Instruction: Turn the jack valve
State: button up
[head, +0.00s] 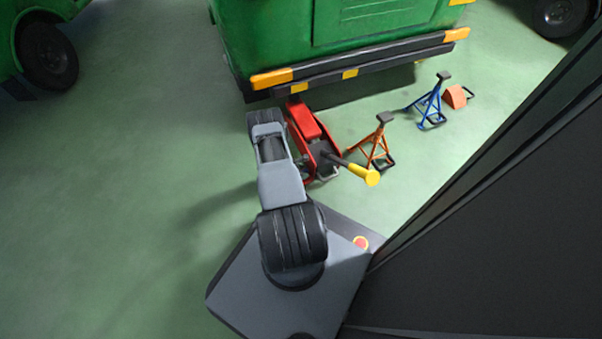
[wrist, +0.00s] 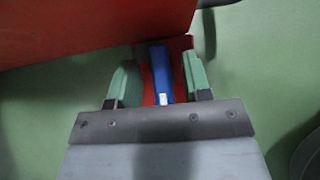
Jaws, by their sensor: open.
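A red floor jack (head: 313,128) stands on the green floor at the back of the green vehicle, and its red body (wrist: 90,30) fills the upper left of the wrist view. Its yellow-ended handle (head: 364,174) points to the lower right. A blue bar (wrist: 161,74), which looks like the jack valve, lies between the fingers of my gripper (wrist: 158,85). The green-padded fingers are apart, one on each side of the bar, with gaps visible. I cannot tell how deep the bar sits between them. In the head view my arm hides the gripper.
An orange jack stand (head: 377,148) and a blue jack stand (head: 430,104) stand right of the jack, with an orange wheel chock (head: 456,96) beyond. The green vehicle's bumper (head: 350,68) overhangs behind. A dark panel fills the right side. The floor at left is clear.

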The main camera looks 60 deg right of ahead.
jog(key=c, duration=0.8)
jog(key=shift+o, duration=0.2)
